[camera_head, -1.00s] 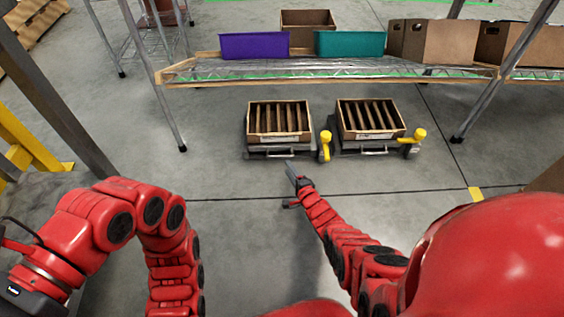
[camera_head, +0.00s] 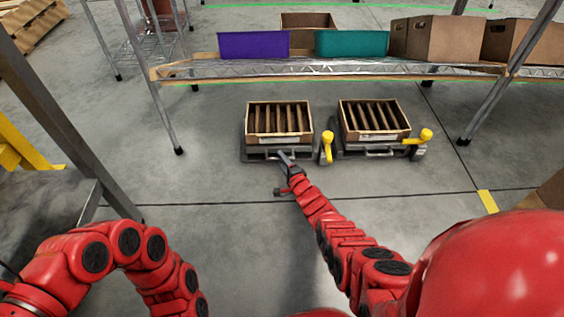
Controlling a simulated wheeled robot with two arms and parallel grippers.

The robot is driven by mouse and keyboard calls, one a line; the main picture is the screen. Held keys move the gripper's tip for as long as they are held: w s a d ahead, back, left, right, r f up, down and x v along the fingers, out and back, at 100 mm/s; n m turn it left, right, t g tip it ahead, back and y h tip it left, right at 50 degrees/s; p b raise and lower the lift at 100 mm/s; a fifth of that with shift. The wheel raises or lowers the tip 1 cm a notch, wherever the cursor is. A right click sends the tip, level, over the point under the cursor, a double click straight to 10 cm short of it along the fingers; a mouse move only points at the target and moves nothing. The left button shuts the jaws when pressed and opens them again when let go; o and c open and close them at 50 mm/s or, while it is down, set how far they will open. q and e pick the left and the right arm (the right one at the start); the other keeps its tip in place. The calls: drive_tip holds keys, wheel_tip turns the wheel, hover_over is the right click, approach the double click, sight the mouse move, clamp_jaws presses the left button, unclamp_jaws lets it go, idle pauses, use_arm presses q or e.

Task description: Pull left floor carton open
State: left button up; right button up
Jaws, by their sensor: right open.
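The left floor carton (camera_head: 279,139) is an open brown box with upright dividers. It sits on a low grey base (camera_head: 255,155) with a front handle bar, under the shelf. My right gripper (camera_head: 279,173) is open and empty, its upper finger at the front handle of that base. I cannot tell whether it touches the handle. A similar right floor carton (camera_head: 377,134) sits beside it on its own base. My left arm is folded at the lower left, and its gripper is out of the picture.
Yellow knobs (camera_head: 326,147) stand at the right side of each base. The wire shelf (camera_head: 330,68) above holds a purple bin (camera_head: 254,45), a teal bin (camera_head: 351,44) and brown boxes (camera_head: 443,40). A metal post stands at the left. The floor in front is clear.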

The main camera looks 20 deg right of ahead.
clamp_jaws()
idle(1.3)
